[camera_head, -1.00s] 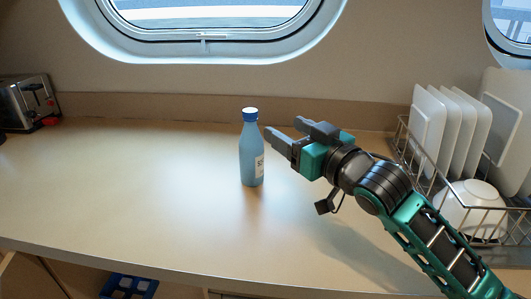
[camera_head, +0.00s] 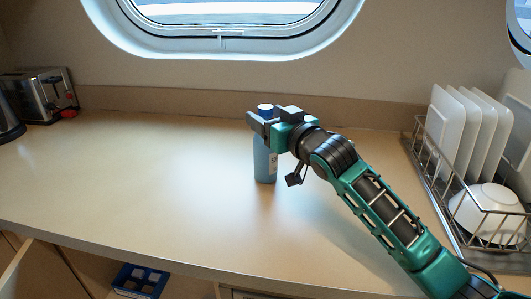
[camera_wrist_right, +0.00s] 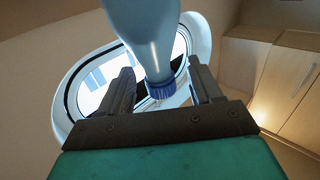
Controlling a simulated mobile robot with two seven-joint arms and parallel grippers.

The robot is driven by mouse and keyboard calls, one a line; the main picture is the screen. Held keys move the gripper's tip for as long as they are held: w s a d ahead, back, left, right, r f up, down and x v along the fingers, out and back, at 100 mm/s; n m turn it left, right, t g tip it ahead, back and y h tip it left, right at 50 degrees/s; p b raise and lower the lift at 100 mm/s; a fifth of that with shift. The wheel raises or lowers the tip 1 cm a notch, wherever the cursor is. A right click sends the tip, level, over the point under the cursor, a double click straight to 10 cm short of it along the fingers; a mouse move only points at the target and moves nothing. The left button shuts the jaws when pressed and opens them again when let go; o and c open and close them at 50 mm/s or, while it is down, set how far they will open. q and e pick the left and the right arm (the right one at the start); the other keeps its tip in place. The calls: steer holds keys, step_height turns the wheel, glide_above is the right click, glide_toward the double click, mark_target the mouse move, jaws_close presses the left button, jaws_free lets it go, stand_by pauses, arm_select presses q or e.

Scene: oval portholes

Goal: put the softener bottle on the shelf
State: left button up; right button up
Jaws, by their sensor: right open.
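Gaps show on both sides, so the gripper is open. A shelf is not clearly seen. My left gripper is not in view.
A dish rack (camera_head: 436,180) with several white plates and a white bowl (camera_head: 488,210) stands at the right. A toaster (camera_head: 45,95) is at the far left. Below the counter (camera_head: 130,190), a blue crate (camera_head: 140,281) shows in an open cupboard.

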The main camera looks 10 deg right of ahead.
steer(key=shift+w+a, duration=0.2)
steer(key=shift+w, duration=0.45)
jaws_close()
stand_by(0.7)
steer(key=shift+r, duration=0.2)
stand_by(0.3)
